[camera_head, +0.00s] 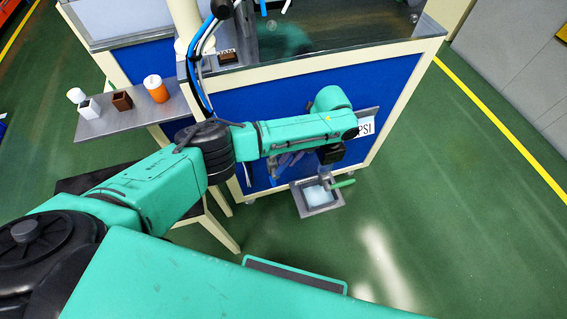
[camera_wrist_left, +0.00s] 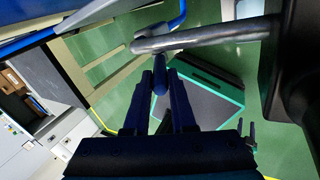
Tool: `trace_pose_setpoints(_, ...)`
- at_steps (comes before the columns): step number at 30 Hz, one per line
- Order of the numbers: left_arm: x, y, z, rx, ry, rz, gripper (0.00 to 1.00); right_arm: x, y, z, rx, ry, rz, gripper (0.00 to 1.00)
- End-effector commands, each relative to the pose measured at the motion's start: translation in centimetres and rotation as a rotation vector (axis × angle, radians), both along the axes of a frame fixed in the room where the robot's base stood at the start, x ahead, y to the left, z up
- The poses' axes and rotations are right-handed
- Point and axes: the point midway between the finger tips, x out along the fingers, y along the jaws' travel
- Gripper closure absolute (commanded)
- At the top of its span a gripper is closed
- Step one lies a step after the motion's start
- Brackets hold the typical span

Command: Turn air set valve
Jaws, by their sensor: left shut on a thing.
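In the left wrist view, my left gripper (camera_wrist_left: 160,88) has its two dark blue fingers closed on either side of a slim blue piece (camera_wrist_left: 160,66), which looks like the valve handle. A grey metal pipe (camera_wrist_left: 215,35) runs just above the fingertips. In the head view my left arm reaches across the front of the blue cabinet (camera_head: 385,85). The forearm and wrist hide most of the valve and the fingers there. My right gripper is in neither view.
A grey shelf (camera_head: 145,122) at the left holds small cups, a brown box (camera_head: 122,101) and an orange container (camera_head: 156,90). Green floor (camera_head: 450,190) is clear at the right.

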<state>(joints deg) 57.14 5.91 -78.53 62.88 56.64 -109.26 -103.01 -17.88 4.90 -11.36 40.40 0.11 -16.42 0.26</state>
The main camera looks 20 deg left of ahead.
Motion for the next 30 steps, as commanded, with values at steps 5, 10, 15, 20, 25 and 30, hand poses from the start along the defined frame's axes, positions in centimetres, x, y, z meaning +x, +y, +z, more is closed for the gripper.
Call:
trace_pose_setpoints(5, 0.1, -0.1, 0.0, 0.013, 0.006, 0.001, 1.00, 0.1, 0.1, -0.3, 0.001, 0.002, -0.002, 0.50)
trace_pose_setpoints(10, 0.1, -0.1, 0.1, 0.012, 0.007, 0.002, 1.00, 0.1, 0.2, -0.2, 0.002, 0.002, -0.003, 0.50)
trace_pose_setpoints(15, 0.1, -0.1, 0.0, 0.011, 0.007, 0.001, 0.47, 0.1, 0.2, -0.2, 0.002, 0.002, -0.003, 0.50)
trace_pose_setpoints(20, 0.1, -0.1, 0.0, 0.011, 0.007, 0.001, 0.47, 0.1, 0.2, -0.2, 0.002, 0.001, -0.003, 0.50)
trace_pose_setpoints(25, 0.3, -0.4, 0.6, 0.010, 0.005, 0.001, 0.47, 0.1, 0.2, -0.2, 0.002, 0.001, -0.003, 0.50)
trace_pose_setpoints(30, 1.1, -1.6, 3.3, 0.011, 0.003, 0.001, 0.47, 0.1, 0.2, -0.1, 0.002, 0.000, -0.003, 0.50)
